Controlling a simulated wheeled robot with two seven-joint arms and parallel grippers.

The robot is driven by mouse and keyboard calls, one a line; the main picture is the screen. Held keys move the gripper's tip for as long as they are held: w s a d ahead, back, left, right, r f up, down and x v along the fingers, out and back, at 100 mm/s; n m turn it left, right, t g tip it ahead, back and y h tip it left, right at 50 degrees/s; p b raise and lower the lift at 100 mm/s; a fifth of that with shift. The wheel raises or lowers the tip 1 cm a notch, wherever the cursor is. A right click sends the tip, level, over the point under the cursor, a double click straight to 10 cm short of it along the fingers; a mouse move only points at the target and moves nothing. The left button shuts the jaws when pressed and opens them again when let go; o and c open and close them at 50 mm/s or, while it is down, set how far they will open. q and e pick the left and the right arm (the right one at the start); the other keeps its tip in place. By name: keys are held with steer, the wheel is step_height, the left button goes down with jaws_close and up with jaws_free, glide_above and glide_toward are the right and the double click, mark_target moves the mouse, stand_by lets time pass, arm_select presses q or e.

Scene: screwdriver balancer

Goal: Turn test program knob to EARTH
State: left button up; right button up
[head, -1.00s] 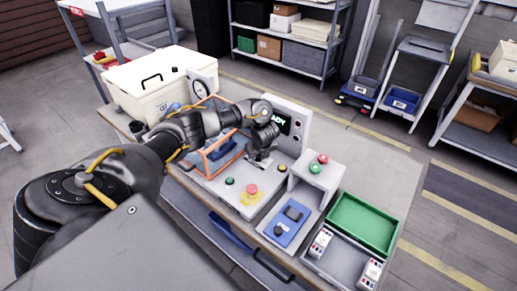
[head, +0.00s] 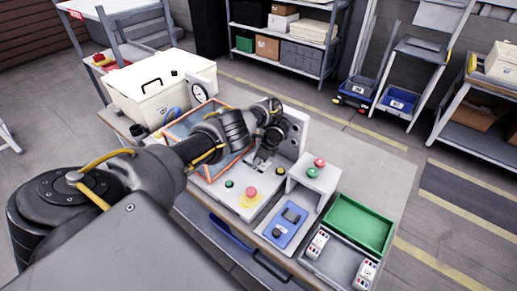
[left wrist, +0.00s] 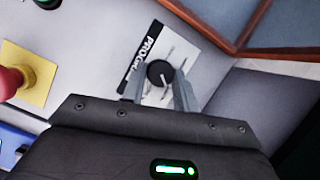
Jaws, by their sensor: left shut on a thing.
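The test program knob (left wrist: 160,73) is round and black with a pale pointer line, on a white printed label (left wrist: 150,58) in the left wrist view. The label's program names are too small to read. My left gripper (left wrist: 159,88) has one finger on each side of the knob and is shut on it. In the head view my left gripper (head: 262,160) is low over the grey test panel (head: 228,198), and the knob is hidden there. My right gripper is not in view.
A red button on a yellow plate (head: 250,199) and a green button (head: 229,184) sit beside the gripper. The orange-framed cover (head: 240,108) is behind my arm. A blue device (head: 287,225) and green tray (head: 360,224) lie to the right.

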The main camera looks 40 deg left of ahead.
arm_select(q)
steer(key=shift+f+n+b, duration=0.1)
steer(key=shift+n+b, duration=0.25)
steer(key=shift+n, duration=0.25)
steer(key=shift+g, duration=0.3)
steer(key=o, duration=1)
steer(key=shift+c, duration=0.2)
